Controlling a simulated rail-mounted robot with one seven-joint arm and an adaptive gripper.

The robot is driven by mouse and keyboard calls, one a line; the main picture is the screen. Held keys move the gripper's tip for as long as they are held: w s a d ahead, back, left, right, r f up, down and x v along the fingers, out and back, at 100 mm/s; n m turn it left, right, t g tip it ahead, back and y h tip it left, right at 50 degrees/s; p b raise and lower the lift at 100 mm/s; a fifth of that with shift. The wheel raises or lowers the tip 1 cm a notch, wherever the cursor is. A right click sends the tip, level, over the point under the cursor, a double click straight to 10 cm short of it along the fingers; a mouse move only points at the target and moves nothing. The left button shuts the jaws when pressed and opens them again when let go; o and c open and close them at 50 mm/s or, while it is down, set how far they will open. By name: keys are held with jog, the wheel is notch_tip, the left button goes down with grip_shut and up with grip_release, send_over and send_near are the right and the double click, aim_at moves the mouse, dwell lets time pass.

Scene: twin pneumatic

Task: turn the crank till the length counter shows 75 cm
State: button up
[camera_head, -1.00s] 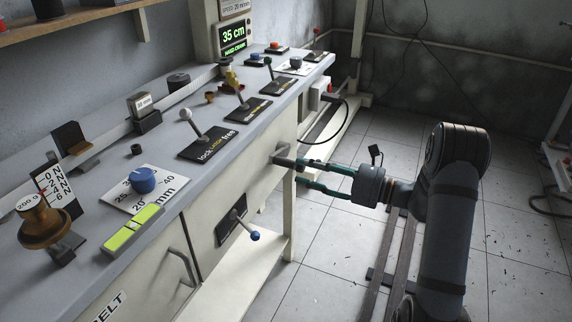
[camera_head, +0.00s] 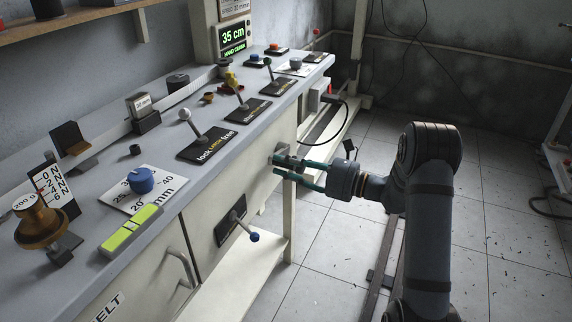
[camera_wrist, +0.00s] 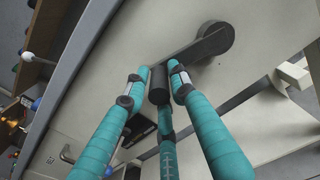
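The crank has a dark arm (camera_wrist: 195,50) with a round hub (camera_wrist: 214,39), on the pale bench front in the wrist view. Its dark cylindrical handle (camera_wrist: 158,86) points toward the camera. My gripper (camera_wrist: 155,72) has teal fingers spread to either side of the handle, with gaps visible on both sides; a third teal part shows below. In the head view my gripper (camera_head: 278,165) reaches the bench front from the right, and its fingers partly hide the crank. The length counter (camera_head: 233,37) reads 35 cm, with "HAND CRANK" under it.
The bench top (camera_head: 105,165) carries several levers, including a white-knobbed one (camera_head: 185,114), and a blue dial (camera_head: 141,180). A blue-knobbed lever (camera_head: 254,237) sticks out of the front below my gripper. The floor (camera_head: 480,230) at right is clear.

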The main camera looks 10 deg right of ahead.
grip_shut()
jog(key=shift+d+r+m+p, duration=0.15)
jog(key=shift+r+m+p, duration=0.15)
jog(key=shift+p, duration=0.2)
dwell(0.8)
